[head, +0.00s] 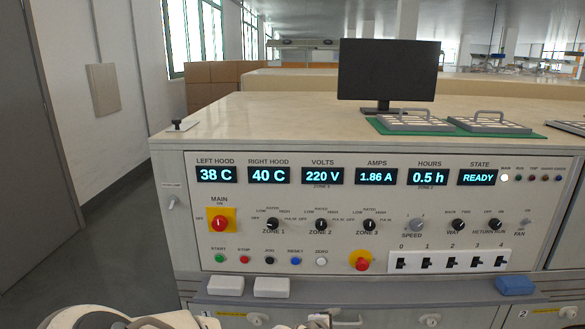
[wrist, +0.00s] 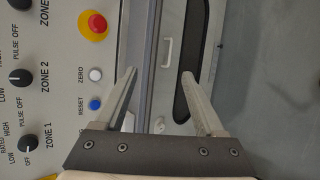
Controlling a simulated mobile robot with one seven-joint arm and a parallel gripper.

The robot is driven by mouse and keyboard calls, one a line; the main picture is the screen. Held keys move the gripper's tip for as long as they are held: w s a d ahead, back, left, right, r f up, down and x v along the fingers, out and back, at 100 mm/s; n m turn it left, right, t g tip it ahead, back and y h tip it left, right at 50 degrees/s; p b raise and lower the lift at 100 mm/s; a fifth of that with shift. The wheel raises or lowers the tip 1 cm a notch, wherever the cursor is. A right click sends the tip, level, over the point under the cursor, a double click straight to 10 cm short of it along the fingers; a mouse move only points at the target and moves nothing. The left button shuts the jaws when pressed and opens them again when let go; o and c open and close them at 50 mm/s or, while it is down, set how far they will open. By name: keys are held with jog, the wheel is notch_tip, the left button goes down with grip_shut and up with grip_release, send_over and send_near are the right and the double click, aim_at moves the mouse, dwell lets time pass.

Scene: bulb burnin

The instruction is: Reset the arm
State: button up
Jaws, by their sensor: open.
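My gripper (wrist: 158,78) is open and empty in the wrist view, its two fingers apart. It hangs in front of the control panel near the ZERO and RESET buttons, with a drawer front showing between and beyond the fingers. The white ZERO button (wrist: 96,75) and blue RESET button (wrist: 95,104) lie to the left of the fingers. In the head view part of my arm shows at the bottom left edge; the fingers cannot be made out clearly there.
The control panel (head: 380,194) has a red-and-yellow MAIN switch (head: 221,220), an emergency button (head: 361,260), knobs and numbered switches. A monitor (head: 388,72) and bulb trays (head: 413,123) stand on the bench top (head: 260,115). White blocks (head: 226,285) and a blue block (head: 515,285) lie on the ledge.

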jog(key=s+f+m+g+y, duration=0.2)
jog(key=s+m+g, duration=0.2)
jog(key=s+m, duration=0.2)
jog(key=s+d+r+m+y+p, duration=0.15)
jog(key=s+r+m, duration=0.5)
jog(key=r, duration=0.65)
jog(key=s+d+r+m+y, duration=0.2)
jog(key=s+d+r+m, duration=0.15)
jog(key=s+r, duration=0.85)
notch_tip(320, 180, up, 15)
jog(key=w+p, duration=0.2)
jog(key=p, duration=1.1)
jog(key=shift+a+t, duration=0.3)
jog(key=shift+f, duration=0.1)
jog(key=shift+c, duration=0.4)
